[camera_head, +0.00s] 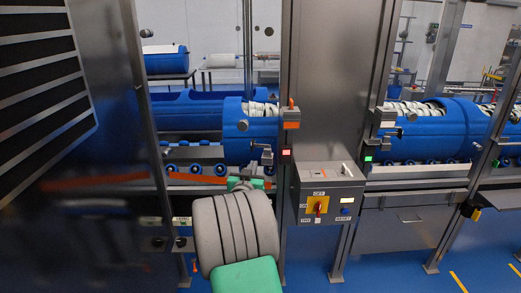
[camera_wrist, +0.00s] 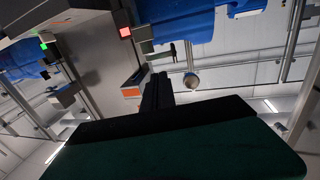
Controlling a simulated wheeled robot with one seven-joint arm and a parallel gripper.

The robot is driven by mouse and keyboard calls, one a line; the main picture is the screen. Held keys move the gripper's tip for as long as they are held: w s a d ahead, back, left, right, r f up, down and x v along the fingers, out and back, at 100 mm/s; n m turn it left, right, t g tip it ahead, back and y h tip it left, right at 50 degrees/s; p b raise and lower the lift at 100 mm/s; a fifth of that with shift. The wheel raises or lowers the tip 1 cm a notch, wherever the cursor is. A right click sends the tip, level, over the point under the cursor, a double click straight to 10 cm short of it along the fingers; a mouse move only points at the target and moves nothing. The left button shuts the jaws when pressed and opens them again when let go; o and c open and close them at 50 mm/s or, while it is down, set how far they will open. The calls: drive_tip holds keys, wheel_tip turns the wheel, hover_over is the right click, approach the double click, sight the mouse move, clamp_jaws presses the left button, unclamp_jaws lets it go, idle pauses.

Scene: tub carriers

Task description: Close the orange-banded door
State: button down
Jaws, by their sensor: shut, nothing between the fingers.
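A dark, glossy door panel (camera_head: 85,215) fills the left of the head view and stands at an angle to the machine front. A dull orange band (camera_head: 95,182) crosses it. A brighter orange-red strip (camera_head: 198,179) shows to the right of the metal upright; I cannot tell whether it belongs to the door. My gripper is at the end of my grey and green arm, low in the middle of the head view, in front of the bay with the blue tub. Its dark fingers (camera_wrist: 158,92) are together and empty in the wrist view. The fingertips are hidden in the head view.
A steel post (camera_head: 289,190) carries an orange block (camera_head: 291,119) and a red light (camera_head: 285,153). Right of it is a control box (camera_head: 328,190) with a yellow-backed switch. Blue tubs (camera_head: 250,130) lie on rollers behind. Blue floor is open at the lower right.

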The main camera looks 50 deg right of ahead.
sight(260, 145)
drive_tip(key=p+x, duration=0.4)
drive_tip(key=x, duration=0.9)
drive_tip(key=shift+w+d, duration=0.1)
drive_tip(key=shift+w, duration=0.1)
